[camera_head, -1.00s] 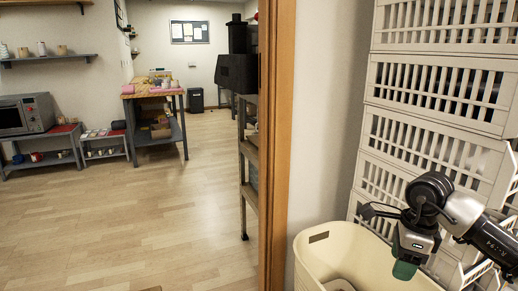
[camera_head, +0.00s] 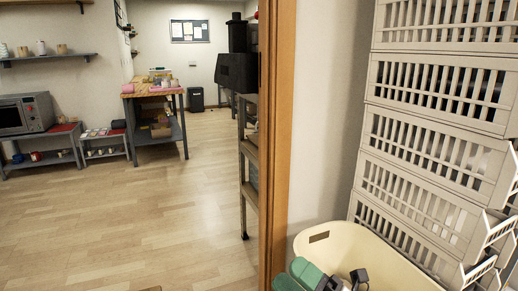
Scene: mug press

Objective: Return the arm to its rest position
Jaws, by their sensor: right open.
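My right gripper (camera_head: 296,277) shows at the bottom edge of the head view, in front of the cream bin (camera_head: 390,262). Its two green fingers point up and left and stand a little apart, open, with nothing seen between them. The dark parts behind the fingers are cut off by the picture's lower edge, and the rest of the arm is out of sight. My left gripper is not in view.
Stacked white slatted crates (camera_head: 430,140) rise at the right, behind the bin. A wooden door frame (camera_head: 278,150) stands left of the bin. Beyond it are a dark shelf rack (camera_head: 246,160), a workbench (camera_head: 150,92) and wide clear floor (camera_head: 150,210).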

